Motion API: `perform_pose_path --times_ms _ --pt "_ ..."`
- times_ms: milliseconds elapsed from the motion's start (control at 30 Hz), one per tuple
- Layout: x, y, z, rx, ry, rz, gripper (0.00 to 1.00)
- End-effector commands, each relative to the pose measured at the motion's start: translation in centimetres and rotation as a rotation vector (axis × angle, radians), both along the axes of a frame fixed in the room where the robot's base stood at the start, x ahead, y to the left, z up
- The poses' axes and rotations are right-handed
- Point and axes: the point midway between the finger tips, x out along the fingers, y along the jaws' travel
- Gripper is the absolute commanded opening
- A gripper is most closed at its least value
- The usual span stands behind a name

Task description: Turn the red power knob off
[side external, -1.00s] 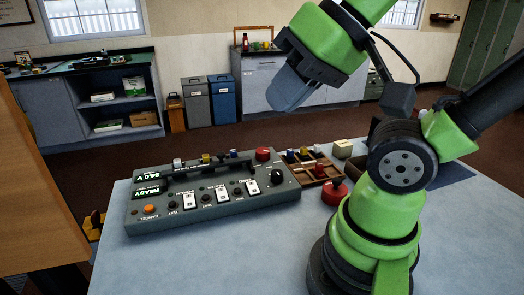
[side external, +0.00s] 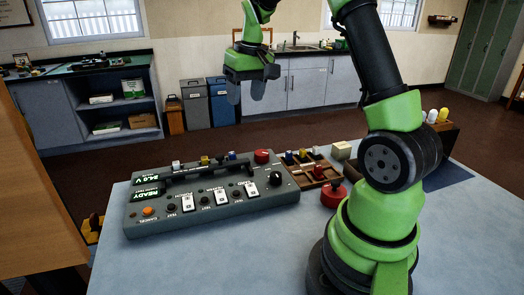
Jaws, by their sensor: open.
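The red knob (side external: 263,157) is on the far right corner of the grey control panel (side external: 228,208), which lies on the pale blue table. Its turn position is too small to read. My gripper (side external: 246,91) hangs above and beyond the panel with its fingers pointing down. The fingers are apart with nothing between them, and the gripper is clear of the knob. The panel's display (side external: 148,188) reads "READY" and "24.0 V".
A black knob (side external: 275,179) sits near the red one. A dark handle bar (side external: 210,167) runs along the panel's far side. A brown divided tray (side external: 313,176), a round red object (side external: 333,195) and a cream block (side external: 341,151) stand right of the panel. The front table is clear.

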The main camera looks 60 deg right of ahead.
Motion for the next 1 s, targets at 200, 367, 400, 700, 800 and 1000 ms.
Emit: perform_pose_path --times_ms 200,367,400,700,800,1000 --pt "-0.2 -6.3 -6.7 0.037 0.11 -0.029 0.56" --pt "-0.6 -7.9 -8.8 0.052 0.139 -0.033 0.56" --pt "-0.7 -8.0 -9.1 0.052 0.142 -0.033 0.56" --pt "-0.6 -7.8 -13.5 0.055 0.146 -0.032 0.56" --pt "-0.6 -7.7 -15.4 0.055 0.145 -0.031 0.56" --pt "-0.5 -7.6 -18.1 0.053 0.143 -0.032 0.56"
